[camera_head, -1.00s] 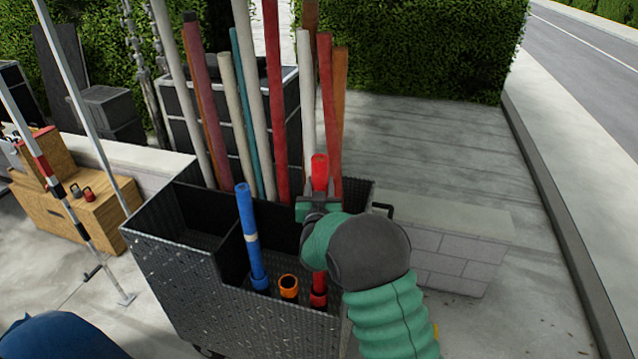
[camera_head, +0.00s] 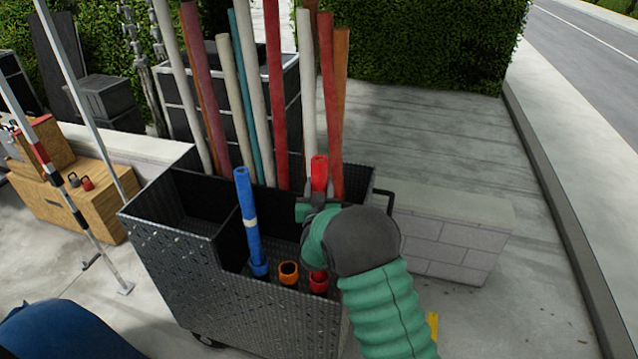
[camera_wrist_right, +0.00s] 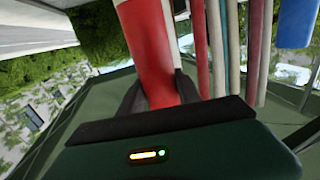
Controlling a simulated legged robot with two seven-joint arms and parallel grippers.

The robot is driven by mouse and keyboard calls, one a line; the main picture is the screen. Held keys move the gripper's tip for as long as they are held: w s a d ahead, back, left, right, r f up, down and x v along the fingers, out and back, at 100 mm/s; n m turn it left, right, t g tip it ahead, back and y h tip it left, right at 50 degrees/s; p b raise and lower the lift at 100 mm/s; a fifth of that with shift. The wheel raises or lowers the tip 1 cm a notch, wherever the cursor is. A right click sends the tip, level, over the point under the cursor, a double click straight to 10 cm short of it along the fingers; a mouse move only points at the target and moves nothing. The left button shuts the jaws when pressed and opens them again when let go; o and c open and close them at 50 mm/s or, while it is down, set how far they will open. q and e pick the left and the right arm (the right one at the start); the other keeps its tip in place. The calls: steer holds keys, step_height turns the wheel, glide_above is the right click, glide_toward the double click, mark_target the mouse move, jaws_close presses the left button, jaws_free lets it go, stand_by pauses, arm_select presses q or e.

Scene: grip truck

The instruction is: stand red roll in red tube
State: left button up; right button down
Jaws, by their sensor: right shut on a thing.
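My right gripper (camera_head: 318,205) is shut on the roll's upper part; the right wrist view shows the red roll (camera_wrist_right: 152,48) between the two dark fingers. My wrist and hand hide part of the roll's middle. My left gripper is not in view; only a blue part shows at the lower left.
A blue roll (camera_head: 248,215) stands in the blue tube (camera_head: 259,267). The orange tube (camera_head: 289,273) between is empty. The black metal cart (camera_head: 235,300) holds several tall rolls at its back. A low block wall (camera_head: 450,235) lies to the right; a striped pole stands left.

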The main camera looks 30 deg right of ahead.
steer(key=shift+f+b, duration=0.35)
steer(key=shift+f, duration=0.45)
step_height(320, 180, down, 6)
steer(key=b, duration=0.6)
steer(key=shift+f, duration=0.15)
steer(key=shift+f+b, duration=0.25)
steer(key=shift+b, duration=0.45)
steer(key=c, duration=0.7)
jaws_free()
steer(key=shift+c, duration=0.2)
steer(key=shift+f, duration=0.1)
